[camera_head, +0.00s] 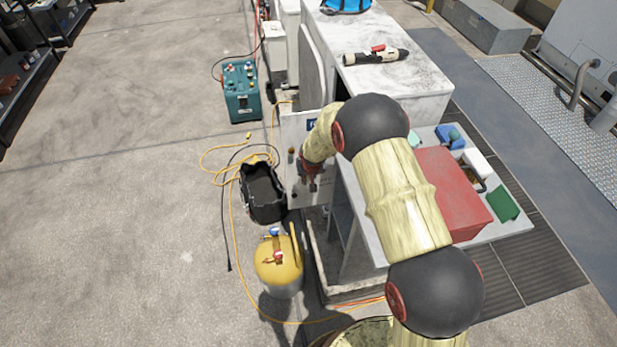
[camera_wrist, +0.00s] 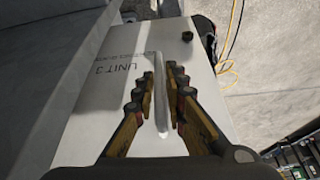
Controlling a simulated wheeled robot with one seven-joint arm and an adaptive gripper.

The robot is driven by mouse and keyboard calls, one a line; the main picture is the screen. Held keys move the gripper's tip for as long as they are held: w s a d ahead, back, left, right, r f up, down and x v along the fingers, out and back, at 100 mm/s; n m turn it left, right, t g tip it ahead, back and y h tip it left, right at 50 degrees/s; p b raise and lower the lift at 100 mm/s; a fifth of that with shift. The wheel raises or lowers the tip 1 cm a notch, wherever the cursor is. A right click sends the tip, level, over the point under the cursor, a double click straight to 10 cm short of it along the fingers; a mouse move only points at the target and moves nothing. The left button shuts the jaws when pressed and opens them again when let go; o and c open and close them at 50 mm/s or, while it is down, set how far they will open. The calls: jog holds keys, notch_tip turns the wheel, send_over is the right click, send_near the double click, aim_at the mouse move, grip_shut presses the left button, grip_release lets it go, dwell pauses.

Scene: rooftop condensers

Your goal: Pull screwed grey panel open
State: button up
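The grey panel (camera_wrist: 108,100) fills the middle of the wrist view, with "UNIT 3" lettering and a black knob (camera_wrist: 187,36) near its far edge. In the head view the panel (camera_head: 298,133) stands out to the left from the front of the white cabinet, with a dark opening beside it. A thin pale handle (camera_wrist: 158,60) runs along the panel's face. My gripper (camera_wrist: 160,76) has a finger on each side of this handle, close together, and appears shut on it. In the head view my gripper (camera_head: 311,176) is at the panel, partly hidden by my arm.
A black open bin (camera_head: 263,190) and a yellow tank (camera_head: 278,262) stand left of and in front of the panel, with loose cables around them. A teal machine (camera_head: 241,92) stands farther back. A red box (camera_head: 452,195) sits on the right-hand shelf.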

jog(key=shift+o, duration=1.3)
jog(key=v, duration=1.2)
jog(key=s+d+r, duration=0.4)
jog(key=s+r, duration=0.2)
jog(key=r, duration=0.4)
jog(key=s+d+r, duration=0.3)
jog(key=s+r, duration=0.3)
jog(key=r, duration=0.5)
jog(key=s+d+r, duration=0.1)
jog(key=s+r, duration=0.1)
jog(key=s, duration=0.6)
jog(key=s+d+r, duration=0.2)
jog(key=s+r, duration=0.1)
jog(key=s, duration=0.5)
jog(key=s+d+r+t, duration=0.1)
jog(key=s+d+r, duration=0.1)
jog(key=s, duration=0.6)
jog(key=shift+s+r+p, duration=0.3)
jog(key=shift+s+r, duration=0.1)
jog(key=shift+r, duration=0.2)
